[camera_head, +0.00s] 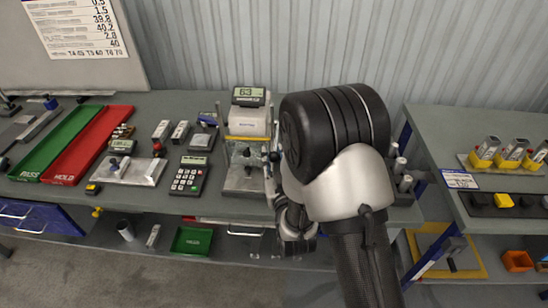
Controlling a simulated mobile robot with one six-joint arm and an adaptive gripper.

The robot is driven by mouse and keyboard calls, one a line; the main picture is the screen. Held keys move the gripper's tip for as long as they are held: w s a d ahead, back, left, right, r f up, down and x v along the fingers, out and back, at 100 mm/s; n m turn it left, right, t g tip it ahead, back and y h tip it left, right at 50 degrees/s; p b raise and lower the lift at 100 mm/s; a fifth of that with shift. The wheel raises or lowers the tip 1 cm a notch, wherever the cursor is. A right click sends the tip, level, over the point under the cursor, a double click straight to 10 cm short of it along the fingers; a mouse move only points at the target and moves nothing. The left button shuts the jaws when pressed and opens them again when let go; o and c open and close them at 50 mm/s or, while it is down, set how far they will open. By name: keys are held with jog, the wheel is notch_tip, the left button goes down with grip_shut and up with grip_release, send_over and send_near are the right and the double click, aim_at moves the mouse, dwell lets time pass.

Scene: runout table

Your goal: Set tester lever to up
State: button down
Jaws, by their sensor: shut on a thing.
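The tester (248,122) stands on the grey bench, left of my arm. It has a grey-white head, a small display on top that seems to read 63, a yellow band and a grey base. Its lever is on the right side, mostly covered by my gripper and arm, so its angle cannot be made out. My gripper (272,160) is at the tester's right side, shut on the lever. Much of it is hidden behind my large black and white arm joint.
Left of the tester are a keypad device (188,178), a metal plate fixture (128,170), a red HOLD tray (92,145) and a green PASS tray (60,143). Metal cylinders stand right of my arm. A second table (450,130) holds yellow holders. A gap separates the tables.

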aim_at(276, 143)
jog(key=shift+r+p, duration=0.5)
jog(key=shift+r, duration=0.05)
jog(key=r+g+p, duration=0.1)
jog(key=r+p, duration=0.1)
jog(key=p, duration=0.1)
jog(key=w+r+g+p, duration=0.1)
jog(key=r+g+p, duration=0.1)
jog(key=p, duration=0.1)
jog(key=w+r+m+g+p, duration=0.1)
jog(key=r+p, duration=0.2)
jog(key=p, duration=0.1)
jog(key=shift+r, duration=0.1)
jog(key=w+r+g+h+p, duration=0.1)
jog(key=w+r+g+p, duration=0.3)
jog(key=p, duration=0.8)
jog(key=shift+w+d+r+m+g, duration=0.15)
jog(key=shift+w+r+m+g, duration=0.25)
jog(key=shift+w+r, duration=1.15)
jog(key=shift+w+f, duration=0.2)
jog(key=shift+w, duration=0.05)
jog(key=c, duration=1.6)
grip_release()
jog(key=shift+c, duration=0.2)
jog(key=o, duration=0.4)
jog(key=shift+s+f, duration=0.1)
jog(key=shift+f, duration=0.05)
jog(key=shift+c, duration=0.2)
